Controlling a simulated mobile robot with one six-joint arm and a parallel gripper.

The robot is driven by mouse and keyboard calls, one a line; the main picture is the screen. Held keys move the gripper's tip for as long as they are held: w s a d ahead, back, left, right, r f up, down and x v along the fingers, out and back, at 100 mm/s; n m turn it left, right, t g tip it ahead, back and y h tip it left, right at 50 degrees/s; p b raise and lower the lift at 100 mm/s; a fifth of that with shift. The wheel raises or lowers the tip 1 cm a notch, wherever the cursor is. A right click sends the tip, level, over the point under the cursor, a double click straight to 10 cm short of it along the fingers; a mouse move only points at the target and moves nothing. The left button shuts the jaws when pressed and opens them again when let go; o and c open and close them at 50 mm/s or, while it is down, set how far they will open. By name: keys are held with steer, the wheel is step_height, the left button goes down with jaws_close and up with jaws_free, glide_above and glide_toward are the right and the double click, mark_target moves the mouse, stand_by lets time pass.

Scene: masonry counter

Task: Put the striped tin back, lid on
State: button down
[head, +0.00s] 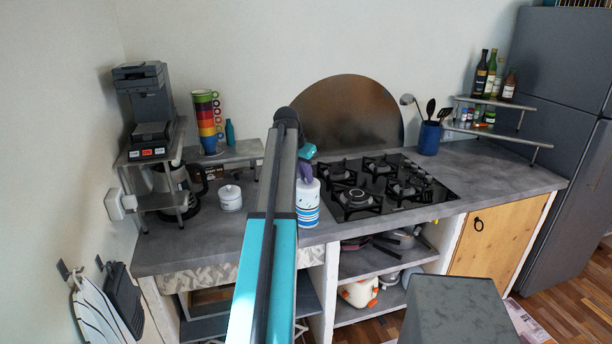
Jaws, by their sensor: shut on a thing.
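The striped tin (308,204) is white with blue bands and is upright at the front of the grey counter, just left of the hob. My gripper (306,178) comes down on the tin from above, its purple fingers at the tin's top. It is shut and appears to hold the tin by its top. My arm hides the tin's left side. I cannot tell whether the lid is a separate piece here, or whether the tin's base touches the counter.
A small white lidded jar (230,199) stands left of my arm. The black gas hob (385,187) is close on the right. A low shelf (235,154) with stacked coloured cups (207,120) is behind left. Some counter (190,243) is clear at front left.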

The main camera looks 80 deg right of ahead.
stand_by(0.4)
steer(key=c, duration=1.2)
jaws_free()
steer(key=shift+o, duration=0.2)
steer(key=shift+r, duration=0.2)
step_height(320, 180, up, 7)
steer(key=p, duration=0.3)
steer(key=shift+f, duration=0.15)
jaws_close()
stand_by(0.3)
stand_by(1.0)
steer(key=shift+f+b, duration=0.7)
steer(key=shift+f, duration=1.95)
stand_by(0.5)
